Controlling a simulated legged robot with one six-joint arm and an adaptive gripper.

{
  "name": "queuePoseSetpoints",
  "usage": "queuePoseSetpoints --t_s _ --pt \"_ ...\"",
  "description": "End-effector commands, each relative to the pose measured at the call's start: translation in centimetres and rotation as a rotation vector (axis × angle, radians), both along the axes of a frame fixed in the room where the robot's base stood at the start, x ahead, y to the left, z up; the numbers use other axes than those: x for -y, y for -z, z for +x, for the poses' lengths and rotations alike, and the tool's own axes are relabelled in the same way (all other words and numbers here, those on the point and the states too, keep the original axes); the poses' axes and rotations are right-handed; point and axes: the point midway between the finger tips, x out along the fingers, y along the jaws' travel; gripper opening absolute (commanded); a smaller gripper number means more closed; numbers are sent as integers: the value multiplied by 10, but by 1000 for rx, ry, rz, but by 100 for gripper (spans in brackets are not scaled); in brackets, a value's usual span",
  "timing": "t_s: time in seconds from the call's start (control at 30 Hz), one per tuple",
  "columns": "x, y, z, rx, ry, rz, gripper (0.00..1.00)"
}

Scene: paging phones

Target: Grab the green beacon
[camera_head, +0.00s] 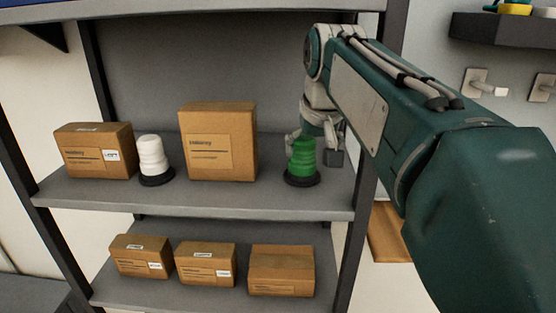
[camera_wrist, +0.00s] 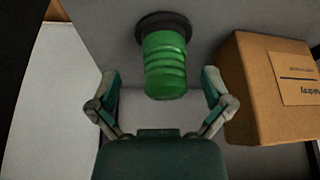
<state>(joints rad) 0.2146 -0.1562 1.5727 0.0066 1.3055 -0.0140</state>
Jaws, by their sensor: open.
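The green beacon (camera_head: 302,158) stands upright on its dark round base on the upper shelf, at the right end. In the wrist view the green beacon (camera_wrist: 166,66) is at the top middle, with its base at the top edge. My gripper (camera_head: 318,148) is at the beacon, partly hidden behind it in the head view. In the wrist view my gripper (camera_wrist: 160,80) is open, with one finger on each side of the beacon and a visible gap to both. Nothing is held.
A large cardboard box (camera_head: 218,142) stands left of the beacon, close to my gripper's finger in the wrist view. A white beacon (camera_head: 153,160) and another box (camera_head: 95,150) are further left. Several boxes fill the lower shelf. A dark shelf post (camera_head: 368,190) stands at the right.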

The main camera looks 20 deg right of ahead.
Motion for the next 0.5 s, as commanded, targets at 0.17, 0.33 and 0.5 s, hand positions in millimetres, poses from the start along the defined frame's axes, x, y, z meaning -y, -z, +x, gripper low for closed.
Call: queuePoseSetpoints --t_s 0.17,0.33,0.5 --pt "0 0 14 1 -1 -2 100" --pt "4 0 31 -1 -1 -1 100" --pt "8 10 49 -2 -1 0 100"
